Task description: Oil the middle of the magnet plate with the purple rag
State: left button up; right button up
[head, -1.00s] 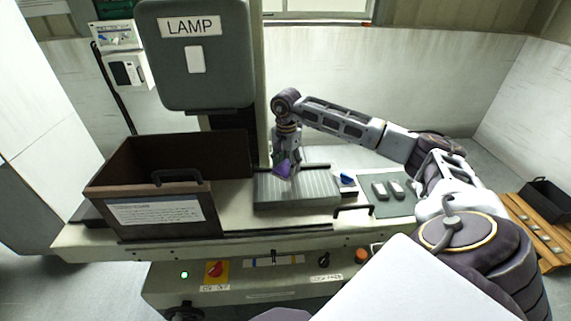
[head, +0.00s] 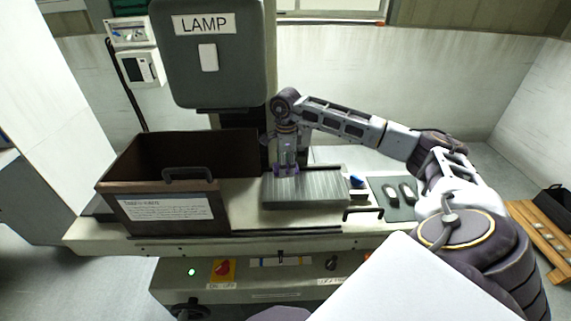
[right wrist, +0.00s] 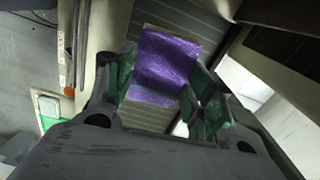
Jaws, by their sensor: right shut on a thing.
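The magnet plate (head: 318,188) is a grey, finely ribbed slab lying flat on the machine's table. My right gripper (head: 287,168) points down over the plate's back left part and is shut on the purple rag (head: 280,173). In the right wrist view the rag (right wrist: 165,62) shows between the green-padded fingers of the gripper (right wrist: 160,92), with the ribbed plate behind it. The rag is at or very close to the plate's surface; I cannot tell whether it touches. My left gripper is out of view.
A dark open box (head: 111,187) with a handle and label stands left of the plate. The LAMP head (head: 235,70) hangs behind. Right of the plate lie a small blue thing (head: 356,181) and a green mat (head: 394,211) with two grey pieces. A black handle (head: 363,212) is in front.

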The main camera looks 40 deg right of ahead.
jog(key=shift+m, duration=0.9)
